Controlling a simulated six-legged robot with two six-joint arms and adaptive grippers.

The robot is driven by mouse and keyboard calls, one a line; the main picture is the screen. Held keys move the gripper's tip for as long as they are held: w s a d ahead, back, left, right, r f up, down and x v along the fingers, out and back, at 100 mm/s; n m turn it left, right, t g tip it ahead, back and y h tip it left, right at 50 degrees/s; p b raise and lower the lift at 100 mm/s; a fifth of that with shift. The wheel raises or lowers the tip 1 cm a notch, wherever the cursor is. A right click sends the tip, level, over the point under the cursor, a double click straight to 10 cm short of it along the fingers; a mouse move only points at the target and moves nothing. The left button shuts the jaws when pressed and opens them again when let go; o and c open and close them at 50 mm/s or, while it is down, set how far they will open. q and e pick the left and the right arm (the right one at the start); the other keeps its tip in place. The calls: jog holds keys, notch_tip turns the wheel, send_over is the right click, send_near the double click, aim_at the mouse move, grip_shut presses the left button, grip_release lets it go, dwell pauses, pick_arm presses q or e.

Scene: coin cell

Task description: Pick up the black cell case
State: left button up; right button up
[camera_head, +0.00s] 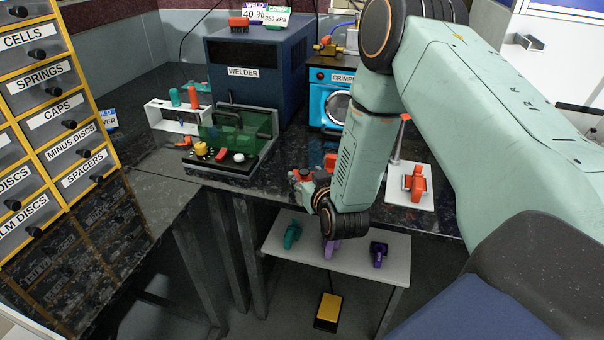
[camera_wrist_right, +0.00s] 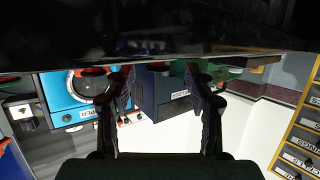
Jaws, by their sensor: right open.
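A small dark item with a purple part (camera_head: 378,254) stands on the right of the low white shelf in the head view. It is the darkest item there, but I cannot tell for sure that it is the black cell case. My right gripper (camera_head: 308,186) is up and left of it, by the front edge of the bench. In the right wrist view my right gripper (camera_wrist_right: 160,78) has its two dark fingers apart, with nothing held between them. The dark item cannot be made out in the wrist view. My left gripper is not in view.
The low white shelf (camera_head: 268,246) also bears a teal item (camera_head: 292,234) and a purple item (camera_head: 331,247), partly hidden by my right arm. A yellow pedal (camera_head: 328,311) lies below. The welder (camera_head: 245,95) and crimper (camera_head: 325,95) stand on the bench. Labelled drawers (camera_head: 50,110) stand left.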

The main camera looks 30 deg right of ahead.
jog(key=shift+w+d+f, duration=0.2)
jog(key=shift+w+d, duration=0.25)
jog(key=shift+w, duration=0.15)
jog(key=shift+w+a, duration=0.1)
jog(key=shift+w, duration=0.05)
jog(key=shift+w+f, duration=0.1)
jog(key=shift+c, duration=0.7)
jog(key=shift+s, duration=0.2)
jog(key=c, duration=0.6)
jog(key=shift+w, duration=0.1)
jog(key=shift+c, duration=0.3)
